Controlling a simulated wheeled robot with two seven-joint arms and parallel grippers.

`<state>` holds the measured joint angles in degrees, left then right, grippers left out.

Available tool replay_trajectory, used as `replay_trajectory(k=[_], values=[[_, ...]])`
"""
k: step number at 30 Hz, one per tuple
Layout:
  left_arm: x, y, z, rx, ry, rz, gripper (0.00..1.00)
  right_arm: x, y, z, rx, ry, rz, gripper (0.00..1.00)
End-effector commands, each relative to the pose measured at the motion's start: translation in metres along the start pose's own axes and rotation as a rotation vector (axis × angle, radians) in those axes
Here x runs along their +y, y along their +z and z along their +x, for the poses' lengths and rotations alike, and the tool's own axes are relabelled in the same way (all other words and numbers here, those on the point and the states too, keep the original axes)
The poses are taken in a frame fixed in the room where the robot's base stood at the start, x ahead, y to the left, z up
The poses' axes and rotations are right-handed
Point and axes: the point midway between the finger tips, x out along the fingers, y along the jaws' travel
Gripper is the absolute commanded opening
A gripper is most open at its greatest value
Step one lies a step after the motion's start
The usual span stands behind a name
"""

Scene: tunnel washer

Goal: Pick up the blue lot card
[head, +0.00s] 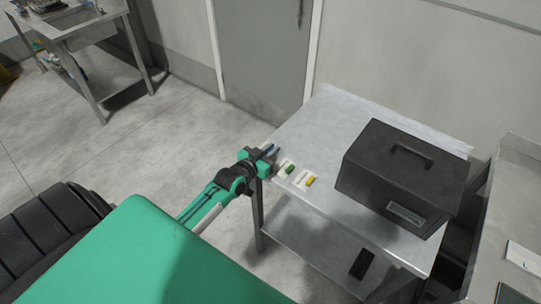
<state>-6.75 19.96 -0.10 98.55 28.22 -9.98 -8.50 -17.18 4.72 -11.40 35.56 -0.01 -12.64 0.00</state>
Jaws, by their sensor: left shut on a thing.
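My left gripper (264,155) is at the left edge of the metal table (330,125), beside the row of lot cards. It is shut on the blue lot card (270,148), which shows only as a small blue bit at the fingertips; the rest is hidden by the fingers. I cannot tell whether the card still touches the table. My right gripper is out of view.
A white card with green (289,169) and one with yellow (309,181) lie close by on the table. A black box with a handle (405,180) stands to the right. The table's back left is clear. A sink bench (85,35) is at far left.

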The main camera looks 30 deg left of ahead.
Motion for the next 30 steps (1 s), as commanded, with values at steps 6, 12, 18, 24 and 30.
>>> replay_trajectory(k=[6,12,18,24,30], values=[[0.0,-0.067,-0.01,0.008,0.0,0.002,0.0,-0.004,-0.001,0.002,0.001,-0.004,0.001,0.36],[0.0,-0.12,-0.018,0.006,0.0,0.003,0.0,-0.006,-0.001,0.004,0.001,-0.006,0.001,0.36],[0.0,-0.154,-0.023,0.002,0.0,0.002,0.0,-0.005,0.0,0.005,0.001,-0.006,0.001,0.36],[0.0,-0.167,-0.025,0.001,0.0,0.0,0.0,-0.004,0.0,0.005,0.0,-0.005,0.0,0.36],[0.0,-0.168,-0.025,0.0,0.0,0.0,0.0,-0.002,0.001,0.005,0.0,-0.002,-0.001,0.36]])
